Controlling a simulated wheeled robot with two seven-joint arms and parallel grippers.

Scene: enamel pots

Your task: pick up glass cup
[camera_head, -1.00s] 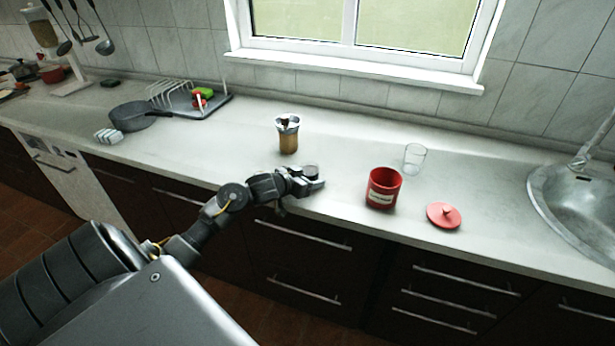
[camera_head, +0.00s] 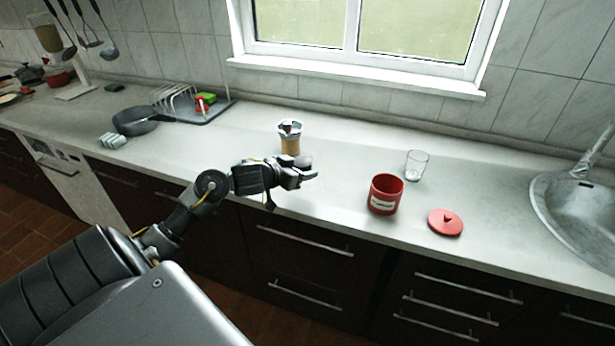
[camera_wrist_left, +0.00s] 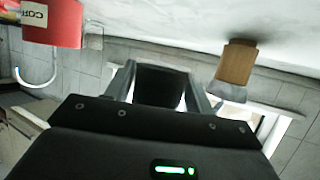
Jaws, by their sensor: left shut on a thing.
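A clear glass cup (camera_head: 416,165) stands upright on the counter, behind and right of the red canister (camera_head: 385,194). The cup also shows faintly beside the canister in the wrist view (camera_wrist_left: 93,36). My left gripper (camera_head: 304,174) is well left of the cup, raised at the counter's front edge. It is shut on a small dark, round-topped thing (camera_head: 304,161), mostly hidden by the fingers; I cannot tell what it is. In the wrist view a dark shape (camera_wrist_left: 162,85) sits between the fingers. My right gripper is out of view.
A brown jar with a metal top (camera_head: 290,140) stands just behind my left gripper. A red lid (camera_head: 445,222) lies right of the canister, and the sink (camera_head: 575,215) is at far right. A pan (camera_head: 135,121) and dish rack (camera_head: 190,104) stand left.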

